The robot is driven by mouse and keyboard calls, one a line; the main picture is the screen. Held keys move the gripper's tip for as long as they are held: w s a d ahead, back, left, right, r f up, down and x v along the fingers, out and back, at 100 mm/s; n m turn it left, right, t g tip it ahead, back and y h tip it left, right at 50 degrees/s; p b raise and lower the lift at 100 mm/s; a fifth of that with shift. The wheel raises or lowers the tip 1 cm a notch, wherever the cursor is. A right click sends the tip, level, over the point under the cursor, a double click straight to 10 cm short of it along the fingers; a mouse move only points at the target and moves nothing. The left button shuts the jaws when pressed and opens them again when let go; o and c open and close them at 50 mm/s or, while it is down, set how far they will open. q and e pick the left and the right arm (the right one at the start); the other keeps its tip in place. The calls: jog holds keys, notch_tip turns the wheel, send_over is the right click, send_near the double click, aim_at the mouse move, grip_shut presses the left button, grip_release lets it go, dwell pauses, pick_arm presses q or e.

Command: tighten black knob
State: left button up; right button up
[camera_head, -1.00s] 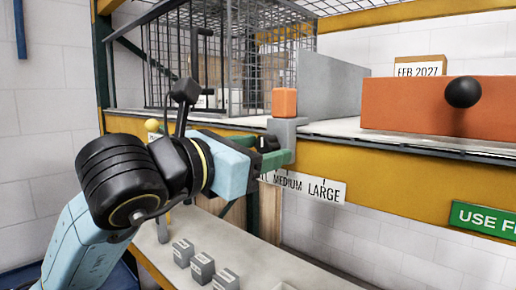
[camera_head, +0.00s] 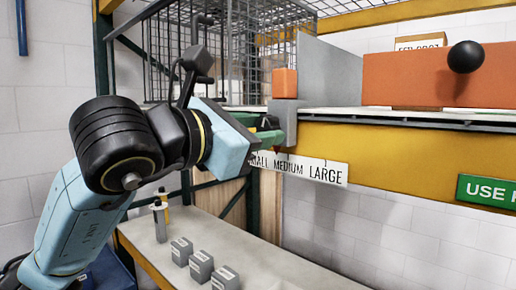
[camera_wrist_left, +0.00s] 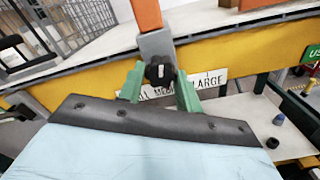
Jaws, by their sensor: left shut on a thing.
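The black knob (camera_wrist_left: 160,72) sits on the front of a grey clamp block (camera_wrist_left: 156,45) in the left wrist view. The clamp block also shows in the head view (camera_head: 287,113) at the shelf's front edge, with an orange block (camera_head: 285,82) on top. My left gripper (camera_wrist_left: 160,80) has one green finger on each side of the knob and is shut on it. In the head view my left gripper (camera_head: 272,133) reaches the clamp from the left and largely hides the knob. My right gripper is in neither view.
A size sign (camera_head: 300,168) hangs below the yellow beam (camera_head: 400,155). An orange panel (camera_head: 415,80) with a black ball (camera_head: 465,57) stands to the right. A wire cage (camera_head: 235,50) is behind my arm. Several small grey blocks (camera_head: 200,266) sit on the lower shelf.

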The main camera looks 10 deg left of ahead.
pick_arm(q)
jog(key=m+b, duration=0.5)
jog(key=shift+a+m, duration=0.1)
jog(key=shift+m, duration=0.2)
jog(key=m+b, duration=0.2)
jog(key=shift+m, duration=0.3)
jog(key=m+b, duration=0.1)
jog(key=m, duration=0.1)
jog(key=shift+r+m, duration=0.1)
jog(key=shift+m, duration=0.3)
jog(key=shift+m+b, duration=0.4)
jog(key=shift+m, duration=0.4)
jog(key=m, duration=0.3)
jog(key=shift+r+m+b, duration=0.15)
jog(key=shift+m+b, duration=0.2)
jog(key=shift+m, duration=0.05)
jog(key=m, duration=0.4)
jog(key=shift+m, duration=2.5)
jog(key=o, duration=1)
